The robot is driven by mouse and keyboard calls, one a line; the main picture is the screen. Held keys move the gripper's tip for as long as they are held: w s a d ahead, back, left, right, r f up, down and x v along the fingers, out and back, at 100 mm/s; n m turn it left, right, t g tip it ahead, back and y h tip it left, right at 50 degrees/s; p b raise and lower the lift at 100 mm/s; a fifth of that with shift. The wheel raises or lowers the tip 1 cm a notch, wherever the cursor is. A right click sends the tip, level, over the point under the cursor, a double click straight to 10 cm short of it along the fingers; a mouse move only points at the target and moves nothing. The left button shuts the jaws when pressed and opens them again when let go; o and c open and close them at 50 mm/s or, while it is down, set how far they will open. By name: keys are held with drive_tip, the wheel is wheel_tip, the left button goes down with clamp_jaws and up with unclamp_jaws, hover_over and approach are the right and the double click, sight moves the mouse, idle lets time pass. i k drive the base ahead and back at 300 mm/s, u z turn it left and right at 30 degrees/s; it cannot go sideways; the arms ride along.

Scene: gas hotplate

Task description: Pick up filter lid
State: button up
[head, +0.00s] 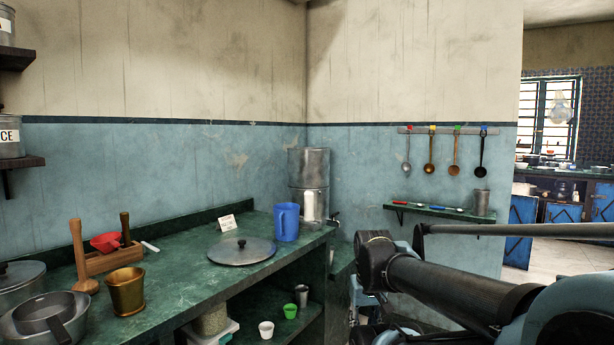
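A round, flat grey metal lid with a dark knob (242,252) lies on the green counter, knob up. I take it to be the filter lid. The tall metal filter (313,205) stands behind it to the right, in the corner, with a tap low on its right side. I see no knob on the filter's top. My arm reaches in from the lower right, well to the right of the lid. My gripper's fingers do not show.
A blue jug (286,222) stands close behind the lid's right side, and a white card (227,224) behind it. A brass mortar (126,291), a wooden holder (106,259) and pots (48,317) are on the left. A wall shelf (440,212) is on the right.

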sight(248, 251)
drive_tip(key=z, duration=0.65)
drive_tip(key=k, duration=1.25)
drive_tip(key=u, duration=0.65)
drive_tip(key=i, duration=1)
